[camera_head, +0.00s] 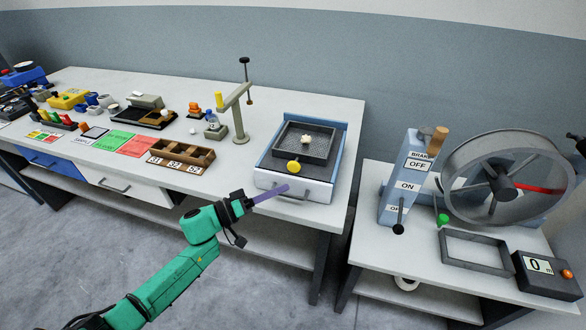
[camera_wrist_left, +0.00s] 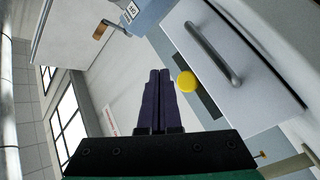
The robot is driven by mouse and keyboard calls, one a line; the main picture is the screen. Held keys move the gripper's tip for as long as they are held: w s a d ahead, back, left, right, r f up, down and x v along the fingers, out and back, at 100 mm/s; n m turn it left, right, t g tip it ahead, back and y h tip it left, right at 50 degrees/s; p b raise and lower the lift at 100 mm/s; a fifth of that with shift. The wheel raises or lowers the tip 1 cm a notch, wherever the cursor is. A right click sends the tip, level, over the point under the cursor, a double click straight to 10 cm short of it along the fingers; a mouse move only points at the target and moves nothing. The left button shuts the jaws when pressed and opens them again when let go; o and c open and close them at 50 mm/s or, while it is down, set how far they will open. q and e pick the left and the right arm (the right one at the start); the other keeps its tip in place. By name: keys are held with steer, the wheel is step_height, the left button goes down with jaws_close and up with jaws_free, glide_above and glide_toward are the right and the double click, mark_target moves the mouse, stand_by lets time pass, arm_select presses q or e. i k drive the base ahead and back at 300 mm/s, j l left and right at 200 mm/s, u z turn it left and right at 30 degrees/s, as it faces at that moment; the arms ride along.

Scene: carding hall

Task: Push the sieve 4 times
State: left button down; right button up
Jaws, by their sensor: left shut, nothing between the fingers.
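The sieve (camera_head: 318,151) is a dark square tray with a mesh floor. It sits in a blue and white housing (camera_head: 270,168) at the right end of the long bench, with a small pale lump (camera_head: 306,140) on its mesh. A yellow round knob (camera_head: 293,167) is at its front edge; the knob also shows in the left wrist view (camera_wrist_left: 187,82). My left gripper (camera_head: 286,188), with purple fingers, is shut and empty, just in front of and below the knob, apart from it. Its fingers (camera_wrist_left: 159,75) lie together in the left wrist view. My right gripper does not show.
A grey bar handle (camera_wrist_left: 215,45) is on the housing's white front, close to my left fingers. A post with an arm (camera_head: 239,120) and a wooden sorting box (camera_head: 181,154) stand left of the housing. A second table (camera_head: 375,185) with a wheel (camera_head: 505,178) stands right, across a gap.

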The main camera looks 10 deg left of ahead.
mark_target(288, 145)
steer(key=i+l+u, duration=0.15)
steer(key=l, duration=0.45)
steer(key=l+u, duration=0.15)
steer(key=l, duration=0.45)
steer(key=i+l+u, duration=0.15)
steer(key=l, duration=0.5)
